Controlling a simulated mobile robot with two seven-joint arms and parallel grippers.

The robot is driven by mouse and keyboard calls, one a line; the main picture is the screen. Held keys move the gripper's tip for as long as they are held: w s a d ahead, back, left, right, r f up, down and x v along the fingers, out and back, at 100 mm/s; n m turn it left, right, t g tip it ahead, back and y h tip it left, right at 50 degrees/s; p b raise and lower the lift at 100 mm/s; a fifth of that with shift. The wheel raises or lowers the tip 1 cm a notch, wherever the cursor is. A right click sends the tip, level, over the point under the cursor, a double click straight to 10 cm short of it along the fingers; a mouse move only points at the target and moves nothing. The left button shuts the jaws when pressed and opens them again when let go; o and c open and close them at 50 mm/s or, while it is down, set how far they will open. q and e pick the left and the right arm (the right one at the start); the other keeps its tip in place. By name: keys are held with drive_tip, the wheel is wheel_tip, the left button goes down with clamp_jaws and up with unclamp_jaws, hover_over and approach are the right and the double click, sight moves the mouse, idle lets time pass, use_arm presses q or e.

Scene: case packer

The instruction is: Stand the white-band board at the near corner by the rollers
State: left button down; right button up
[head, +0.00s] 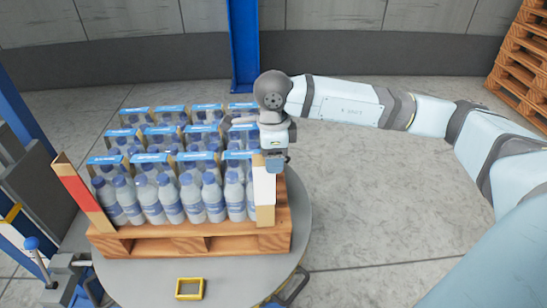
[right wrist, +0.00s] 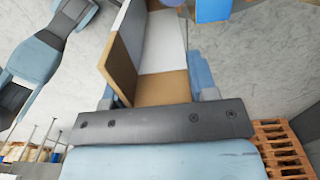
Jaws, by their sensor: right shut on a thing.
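The white-band board (head: 264,193) is an L-shaped brown corner board with a broad white band. It stands upright at the near right corner of the loaded pallet (head: 200,242), beside the bottles; I cannot tell whether its foot touches the pallet. My right gripper (head: 276,163) is shut on its upper part from above. In the right wrist view the board (right wrist: 164,45) runs out between the fingers (right wrist: 158,95), its angled inner side showing. My left gripper is not in view. I cannot make out the rollers clearly.
Several shrink-wrapped packs of bottles (head: 180,200) fill the pallet. A red-band board (head: 82,193) stands at the near left corner. The pallet rests on a round grey turntable (head: 140,285) with a yellow frame (head: 189,289). A blue post (head: 244,45) rises behind.

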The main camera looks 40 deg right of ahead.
drive_tip(key=shift+f, duration=0.1)
drive_tip(key=shift+f, duration=0.15)
drive_tip(key=o, duration=0.8)
drive_tip(key=shift+o, duration=0.2)
